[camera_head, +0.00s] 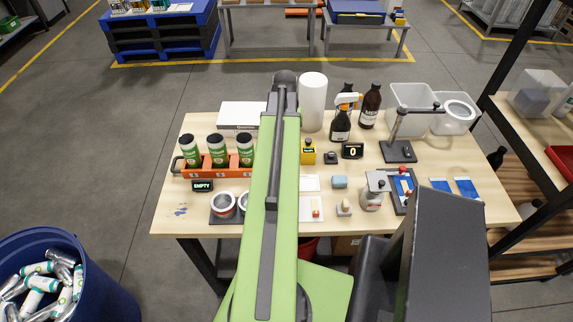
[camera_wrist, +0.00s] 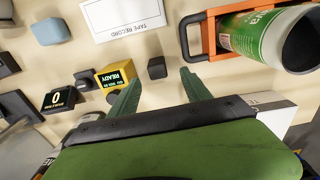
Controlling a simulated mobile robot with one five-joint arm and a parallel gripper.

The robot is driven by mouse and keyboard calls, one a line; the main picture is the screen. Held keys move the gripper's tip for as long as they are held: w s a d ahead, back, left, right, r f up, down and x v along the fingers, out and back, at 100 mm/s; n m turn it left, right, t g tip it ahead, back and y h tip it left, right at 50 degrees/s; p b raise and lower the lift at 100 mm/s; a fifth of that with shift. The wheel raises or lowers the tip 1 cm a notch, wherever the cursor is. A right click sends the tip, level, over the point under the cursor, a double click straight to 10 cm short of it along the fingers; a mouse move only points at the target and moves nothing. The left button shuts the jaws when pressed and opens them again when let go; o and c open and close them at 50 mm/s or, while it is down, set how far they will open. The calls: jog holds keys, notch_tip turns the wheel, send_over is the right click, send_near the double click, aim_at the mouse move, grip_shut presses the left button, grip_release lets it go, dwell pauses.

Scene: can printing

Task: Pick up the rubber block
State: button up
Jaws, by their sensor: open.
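A small dark block (camera_wrist: 157,68) stands on the table in the wrist view, just beyond my gripper (camera_wrist: 160,92) and roughly in line with the gap between its fingers. The two green fingers are apart, with nothing held between them. In the head view my arm covers this block and the gripper. A rounded blue-grey block (camera_wrist: 50,31) lies farther off at the upper left of the wrist view, and on the table in the head view (camera_head: 340,182). The pictures do not settle which of these is the rubber block.
A yellow READY device (camera_wrist: 115,75) stands near the left finger, with a black display (camera_wrist: 60,98) beyond it. An orange carrier (camera_wrist: 211,42) with a green can (camera_wrist: 250,35) is right of the fingers. A tape record card (camera_wrist: 125,14) lies flat. Bottles and bins line the table's back.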

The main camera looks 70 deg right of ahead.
notch_tip(320, 180, down, 6)
jog(key=b, duration=0.5)
jog(key=shift+s+d+f, duration=0.1)
jog(key=shift+s+f, duration=0.05)
jog(key=shift+f, duration=0.1)
jog(key=shift+r, duration=0.15)
grip_shut()
